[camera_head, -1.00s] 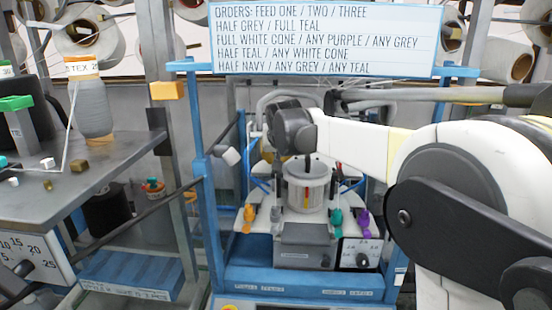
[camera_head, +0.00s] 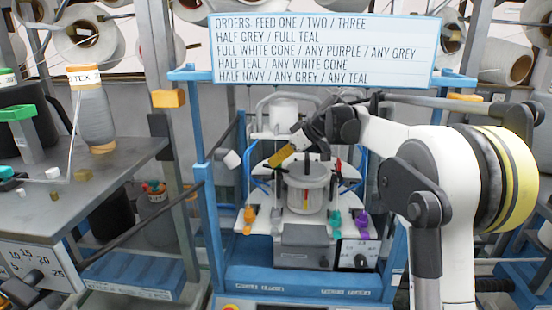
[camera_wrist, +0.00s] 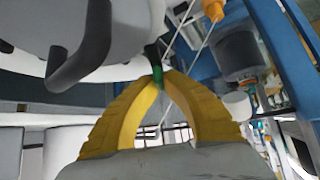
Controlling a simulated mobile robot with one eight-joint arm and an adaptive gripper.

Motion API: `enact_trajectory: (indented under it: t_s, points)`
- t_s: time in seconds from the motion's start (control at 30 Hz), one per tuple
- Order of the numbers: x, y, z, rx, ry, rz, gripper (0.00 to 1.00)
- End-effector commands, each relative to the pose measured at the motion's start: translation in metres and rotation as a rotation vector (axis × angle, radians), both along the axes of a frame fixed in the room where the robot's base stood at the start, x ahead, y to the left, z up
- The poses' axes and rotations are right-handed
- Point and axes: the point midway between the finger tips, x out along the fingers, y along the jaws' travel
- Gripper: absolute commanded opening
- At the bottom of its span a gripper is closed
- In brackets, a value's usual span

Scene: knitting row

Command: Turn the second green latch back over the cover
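My gripper (camera_head: 272,165) shows in the head view by its yellow fingers, at the upper left of the grey drum (camera_head: 308,196) on the knitting machine. In the wrist view the two yellow fingers of my gripper (camera_wrist: 161,75) arch inward and their tips come together. A dark green piece (camera_wrist: 152,54), which looks like a green latch, stands right at the tips; I cannot tell whether it is held or just behind them. A large pale grey body (camera_wrist: 120,35) fills the upper left there. Which part is the cover is unclear, and no second green latch shows clearly.
A blue frame (camera_head: 205,215) surrounds the machine. Orange (camera_head: 248,220), teal (camera_head: 335,220) and purple (camera_head: 363,222) clips sit along its front. A grey table (camera_head: 70,195) with a yarn cone (camera_head: 92,120) stands at left. The orders board (camera_head: 325,48) hangs above.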

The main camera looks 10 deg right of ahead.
Motion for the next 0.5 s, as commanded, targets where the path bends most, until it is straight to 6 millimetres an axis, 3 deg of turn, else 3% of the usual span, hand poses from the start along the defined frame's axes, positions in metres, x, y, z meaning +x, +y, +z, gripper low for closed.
enact_trajectory:
  t_s: [0.5]
  points:
    - [0.0,-0.0002,0.0001,-0.004,0.002,0.372,0.0]
